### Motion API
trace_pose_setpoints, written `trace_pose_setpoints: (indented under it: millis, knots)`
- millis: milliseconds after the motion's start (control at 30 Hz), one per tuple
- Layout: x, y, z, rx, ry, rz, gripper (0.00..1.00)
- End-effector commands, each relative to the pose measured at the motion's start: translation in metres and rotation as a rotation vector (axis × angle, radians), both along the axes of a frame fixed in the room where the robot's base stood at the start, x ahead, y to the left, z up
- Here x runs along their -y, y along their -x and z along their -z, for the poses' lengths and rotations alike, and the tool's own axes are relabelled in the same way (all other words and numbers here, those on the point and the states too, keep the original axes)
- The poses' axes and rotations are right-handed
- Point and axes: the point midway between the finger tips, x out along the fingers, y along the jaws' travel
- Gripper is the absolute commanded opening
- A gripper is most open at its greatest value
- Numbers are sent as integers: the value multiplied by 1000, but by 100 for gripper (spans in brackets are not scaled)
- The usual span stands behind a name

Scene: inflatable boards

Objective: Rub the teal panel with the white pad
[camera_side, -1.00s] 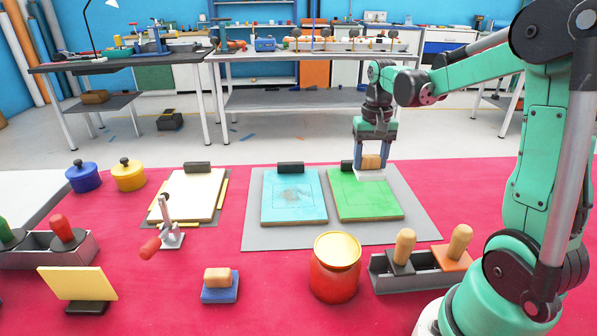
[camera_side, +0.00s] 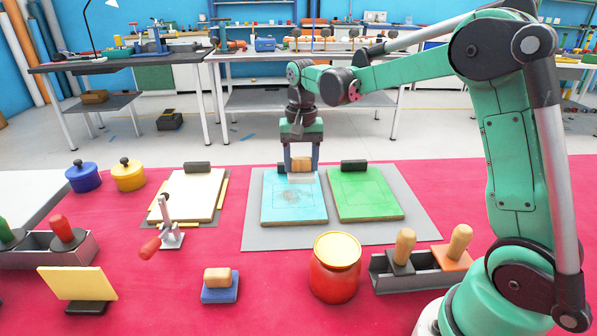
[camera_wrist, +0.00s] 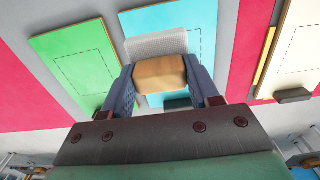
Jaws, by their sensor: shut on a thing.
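My gripper (camera_side: 301,168) is shut on the wooden block handle of the white pad (camera_side: 301,178). The pad is over the far part of the teal panel; I cannot tell whether it touches the surface. In the wrist view the wooden handle sits between both fingers (camera_wrist: 160,84), the white pad (camera_wrist: 156,43) shows beyond it, and the teal panel (camera_wrist: 185,22) lies behind. The smudge is not visible there.
The green panel (camera_side: 366,196) lies right of the teal one, each with a black block at its far edge. A cream board (camera_side: 192,197) and a red-handled clamp (camera_side: 168,235) stand left. A red jar (camera_side: 335,275), tool holder (camera_side: 385,275) and blue pad (camera_side: 220,290) are nearer.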

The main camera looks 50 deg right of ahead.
Motion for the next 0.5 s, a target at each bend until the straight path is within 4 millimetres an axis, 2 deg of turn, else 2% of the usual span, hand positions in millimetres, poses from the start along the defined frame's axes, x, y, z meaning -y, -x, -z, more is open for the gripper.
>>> trace_pose_setpoints:
  millis: [167, 500]
  knots:
    - [-4, -3, 7, 0, 0, 2, 5]
    - [-3, -3, 35, 0, 0, 1, 5]
